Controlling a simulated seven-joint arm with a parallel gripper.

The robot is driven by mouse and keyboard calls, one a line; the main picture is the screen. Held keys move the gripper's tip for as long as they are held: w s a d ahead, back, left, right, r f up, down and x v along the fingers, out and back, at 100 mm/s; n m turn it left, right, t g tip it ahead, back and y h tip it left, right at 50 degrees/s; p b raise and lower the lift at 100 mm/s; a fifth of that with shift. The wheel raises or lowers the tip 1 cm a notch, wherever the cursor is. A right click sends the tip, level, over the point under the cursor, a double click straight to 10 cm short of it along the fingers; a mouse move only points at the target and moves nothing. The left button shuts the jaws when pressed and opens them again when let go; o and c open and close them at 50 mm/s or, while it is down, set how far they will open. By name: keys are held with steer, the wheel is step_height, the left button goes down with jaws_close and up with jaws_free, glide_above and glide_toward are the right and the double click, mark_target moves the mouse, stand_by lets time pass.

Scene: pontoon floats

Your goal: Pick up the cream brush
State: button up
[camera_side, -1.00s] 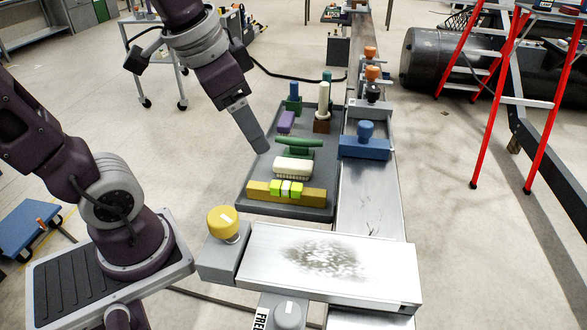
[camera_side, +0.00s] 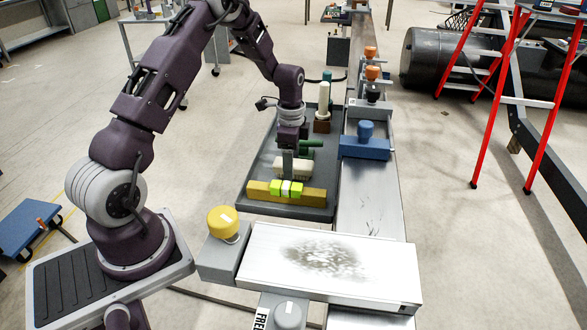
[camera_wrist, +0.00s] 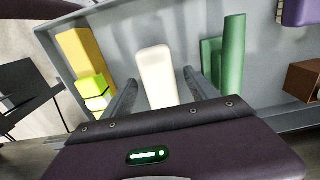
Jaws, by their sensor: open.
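The cream brush (camera_side: 304,165) lies in the dark grey tray (camera_side: 300,211), between a green piece and an ochre bar. My gripper (camera_side: 288,174) points down at the brush, and one finger hides part of it in the side view. In the wrist view the cream brush (camera_wrist: 156,65) lies lengthwise between the two fingers of my gripper (camera_wrist: 160,78). The fingers are open, one on each side, with a gap showing at each. Whether the tips touch the tray floor cannot be told.
The ochre bar (camera_side: 315,195) with lime bands (camera_side: 287,188) and the green piece (camera_wrist: 225,62) lie close on either side of the brush. A cream-topped upright piece (camera_side: 324,95) stands farther back. A blue block (camera_side: 365,148) sits right of the tray.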

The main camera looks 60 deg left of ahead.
steer(key=shift+f, duration=0.2)
steer(key=shift+f, duration=0.25)
stand_by(0.4)
jaws_close()
step_height(320, 180, up, 10)
steer(key=shift+r, duration=0.25)
stand_by(0.3)
